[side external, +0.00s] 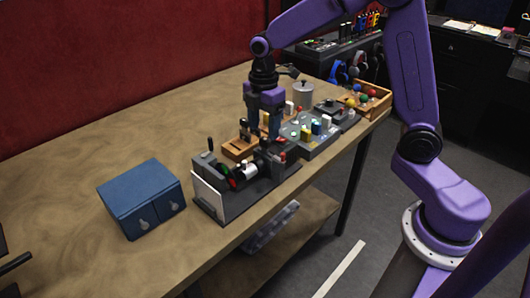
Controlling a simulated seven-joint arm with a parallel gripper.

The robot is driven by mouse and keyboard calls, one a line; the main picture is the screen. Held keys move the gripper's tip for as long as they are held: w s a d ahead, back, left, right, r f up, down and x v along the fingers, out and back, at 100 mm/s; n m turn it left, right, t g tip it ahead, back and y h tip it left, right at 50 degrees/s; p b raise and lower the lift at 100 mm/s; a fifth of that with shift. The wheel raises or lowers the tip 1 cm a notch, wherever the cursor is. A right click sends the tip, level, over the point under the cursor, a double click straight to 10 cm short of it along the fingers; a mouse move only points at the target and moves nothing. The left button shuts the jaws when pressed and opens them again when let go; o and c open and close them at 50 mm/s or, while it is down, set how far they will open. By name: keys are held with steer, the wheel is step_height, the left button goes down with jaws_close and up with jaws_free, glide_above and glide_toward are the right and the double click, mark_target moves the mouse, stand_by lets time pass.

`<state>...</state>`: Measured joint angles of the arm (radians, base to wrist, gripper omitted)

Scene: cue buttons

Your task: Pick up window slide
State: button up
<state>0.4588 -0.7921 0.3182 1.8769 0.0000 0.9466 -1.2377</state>
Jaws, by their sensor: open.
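My gripper (264,132) points down over the far edge of a dark grey device (262,187) on the table, close to its small parts. The fingers are apart, and I see nothing held between them. The device carries a black lever (210,145), a white cylinder (246,172) and small red parts. A flat white panel (208,196) stands upright at its left end. I cannot tell which part is the window slide; it is too small to make out or hidden by the fingers.
A blue box (140,190) with two front knobs stands left of the device. A wooden block (238,150) lies behind it. To the right are a grey button panel (312,145), a metal canister (303,96) and a wooden crate (375,107) of coloured balls. The table's left rear is clear.

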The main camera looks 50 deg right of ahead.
mark_target(265, 139)
steer(key=shift+d+f, duration=0.15)
steer(key=shift+f, duration=2.45)
steer(key=c, duration=1.1)
